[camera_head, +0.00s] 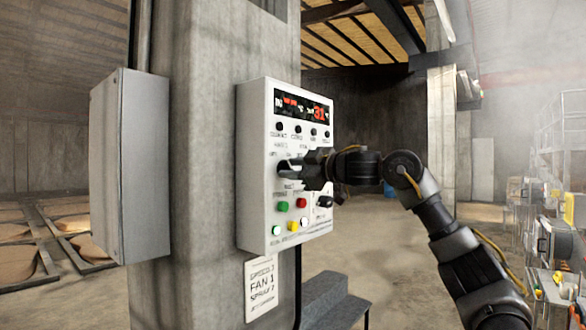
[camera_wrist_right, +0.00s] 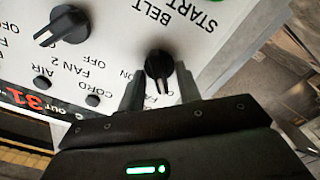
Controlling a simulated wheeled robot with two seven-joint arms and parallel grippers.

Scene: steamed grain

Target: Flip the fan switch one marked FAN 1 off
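The white control panel (camera_head: 255,165) is mounted on a concrete pillar in the head view. My right gripper (camera_head: 288,168) reaches its left-middle part from the right. In the right wrist view, where the lettering is upside down, my right gripper's fingers (camera_wrist_right: 160,80) stand apart on both sides of a black rotary knob (camera_wrist_right: 158,62). Its label is mostly hidden; "FA" and "ON" show beside it, so it looks like the FAN 1 switch. I cannot tell whether the fingers touch it. Another black knob (camera_wrist_right: 62,25) is marked FAN 2. My left gripper is not in view.
The panel also has green (camera_head: 283,206), red (camera_head: 301,203) and yellow (camera_head: 293,226) buttons, and a black knob (camera_head: 325,201) at lower right. A grey box (camera_head: 130,165) is left of it. A FAN 1 placard (camera_head: 261,287) hangs below. Shelving (camera_head: 560,150) stands far right.

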